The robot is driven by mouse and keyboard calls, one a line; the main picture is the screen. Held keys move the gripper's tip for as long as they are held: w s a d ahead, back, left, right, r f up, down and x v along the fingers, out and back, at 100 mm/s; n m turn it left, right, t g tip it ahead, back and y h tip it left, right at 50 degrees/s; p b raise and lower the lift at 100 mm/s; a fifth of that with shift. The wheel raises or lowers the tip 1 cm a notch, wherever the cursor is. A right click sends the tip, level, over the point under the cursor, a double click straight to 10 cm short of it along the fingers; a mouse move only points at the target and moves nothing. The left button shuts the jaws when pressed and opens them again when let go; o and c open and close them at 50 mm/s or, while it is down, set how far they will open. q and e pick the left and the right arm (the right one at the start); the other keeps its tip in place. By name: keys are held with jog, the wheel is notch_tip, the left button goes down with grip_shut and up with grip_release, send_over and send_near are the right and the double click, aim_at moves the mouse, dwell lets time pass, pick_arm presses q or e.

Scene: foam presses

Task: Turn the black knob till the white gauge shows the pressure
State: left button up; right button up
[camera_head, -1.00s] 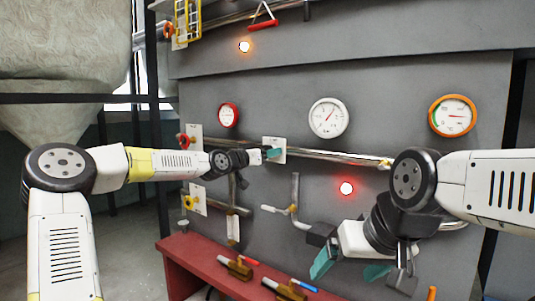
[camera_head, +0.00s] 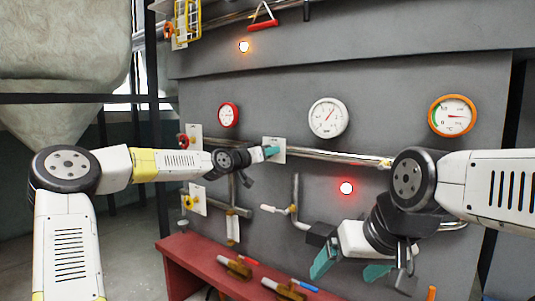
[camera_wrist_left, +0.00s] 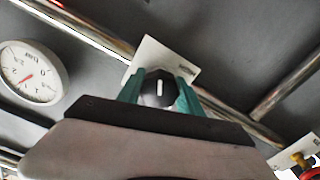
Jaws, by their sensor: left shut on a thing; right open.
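The black knob (camera_wrist_left: 158,88) shows in the left wrist view, on a white plate (camera_wrist_left: 163,57), with a white mark on its face. My left gripper (camera_wrist_left: 160,93) has its teal fingers on both sides of the knob and is shut on it. In the head view my left gripper (camera_head: 271,151) is at the plate (camera_head: 280,149) and hides the knob. The white gauge (camera_head: 328,118) is on the grey panel to the upper right; its red needle points up and to the right. It also shows in the left wrist view (camera_wrist_left: 32,72). My right gripper (camera_head: 350,265) is open and empty at the lower right.
A red gauge (camera_head: 228,115) and an orange gauge (camera_head: 452,116) flank the white one. A red knob (camera_head: 183,140) and a yellow knob (camera_head: 188,202) are at left. Pipes cross the panel. A red bench (camera_head: 200,262) with tools stands below. A red lamp (camera_head: 346,188) glows.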

pick_arm(q)
jog(key=o, duration=1.4)
jog(key=v, duration=0.7)
jog(key=shift+s+a, duration=0.25)
jog(key=shift+s, duration=0.05)
